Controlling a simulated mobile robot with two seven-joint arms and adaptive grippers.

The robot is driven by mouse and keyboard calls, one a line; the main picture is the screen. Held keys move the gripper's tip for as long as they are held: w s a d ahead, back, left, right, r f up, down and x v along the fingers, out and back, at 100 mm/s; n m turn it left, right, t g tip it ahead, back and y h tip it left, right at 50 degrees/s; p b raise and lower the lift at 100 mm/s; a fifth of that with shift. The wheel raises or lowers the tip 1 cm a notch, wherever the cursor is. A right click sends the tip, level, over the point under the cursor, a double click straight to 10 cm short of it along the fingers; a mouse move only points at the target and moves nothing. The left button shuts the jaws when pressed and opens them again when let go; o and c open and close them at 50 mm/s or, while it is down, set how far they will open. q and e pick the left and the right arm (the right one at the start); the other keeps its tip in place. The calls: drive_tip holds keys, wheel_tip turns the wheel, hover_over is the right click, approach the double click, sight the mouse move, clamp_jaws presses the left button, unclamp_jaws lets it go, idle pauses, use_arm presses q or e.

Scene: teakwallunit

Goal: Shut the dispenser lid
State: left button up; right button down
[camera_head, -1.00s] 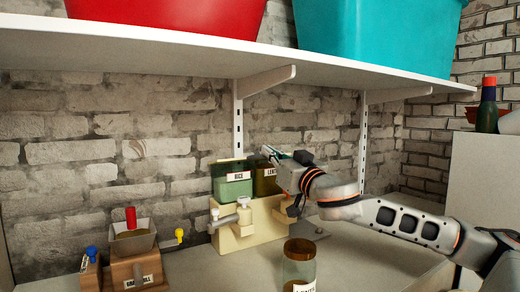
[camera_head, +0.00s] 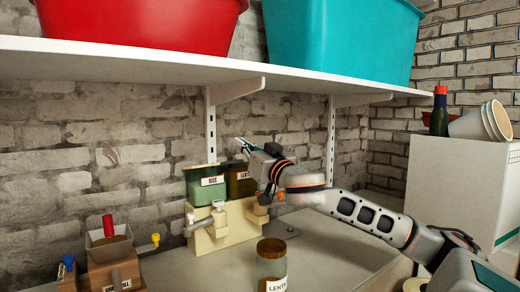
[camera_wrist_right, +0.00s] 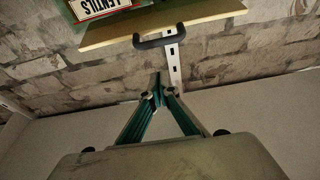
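The dispenser (camera_head: 224,232) is a cream stand with a green RICE bin (camera_head: 206,191) and a darker LENTILS bin (camera_head: 240,188). My right gripper (camera_head: 241,142) is above the LENTILS bin, its fingers pointing left. In the right wrist view its green-sided fingers (camera_wrist_right: 158,82) meet at the tips with nothing visible between them. I cannot tell whether this board is the lid. My left gripper is not in view.
A jar (camera_head: 272,266) stands on the counter (camera_head: 325,250) in front of the dispenser. A small mill (camera_head: 110,260) is at the left. A white shelf (camera_head: 130,62) with red (camera_head: 140,18) and teal (camera_head: 340,35) tubs hangs above. A white box (camera_head: 460,190) stands right.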

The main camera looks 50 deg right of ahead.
drive_tip(key=p+v, duration=0.2)
drive_tip(key=v, duration=0.8)
drive_tip(key=shift+r, duration=0.15)
